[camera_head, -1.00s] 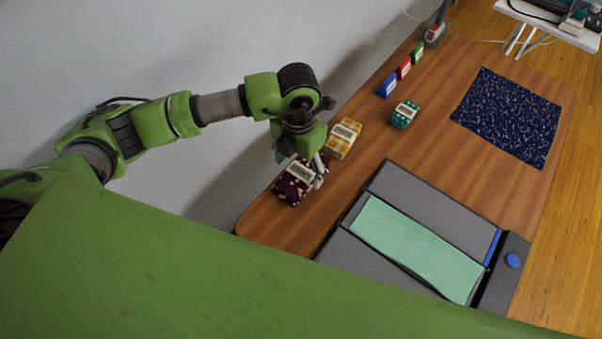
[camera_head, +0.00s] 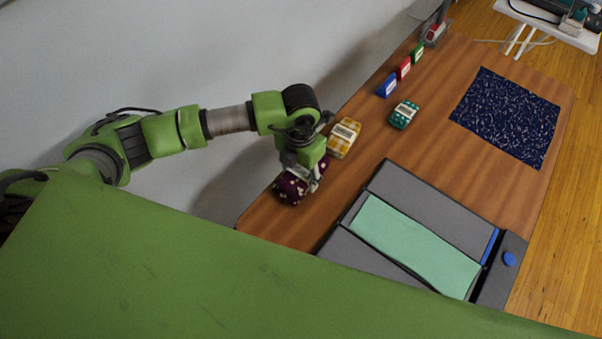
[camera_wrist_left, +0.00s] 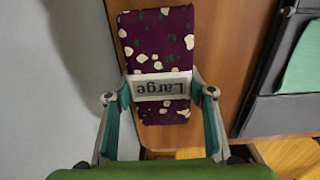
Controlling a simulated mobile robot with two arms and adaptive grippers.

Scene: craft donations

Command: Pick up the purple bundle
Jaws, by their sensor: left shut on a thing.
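The purple bundle (camera_head: 291,188) has pale and green dots and lies at the near left end of the wooden table. In the left wrist view the bundle (camera_wrist_left: 158,45) carries a white band reading "Large". My left gripper (camera_head: 304,180) is over the bundle and hides part of it in the head view. In the left wrist view its fingers (camera_wrist_left: 160,92) are on both sides of the bundle at the band, shut on it. I cannot tell whether the bundle is off the table. My right gripper is not in view.
A yellow bundle (camera_head: 343,138) lies close behind the gripper, a teal bundle (camera_head: 404,115) farther back. A grey device with a green panel (camera_head: 415,246) is at right. A dark blue patterned cloth (camera_head: 506,117) lies beyond.

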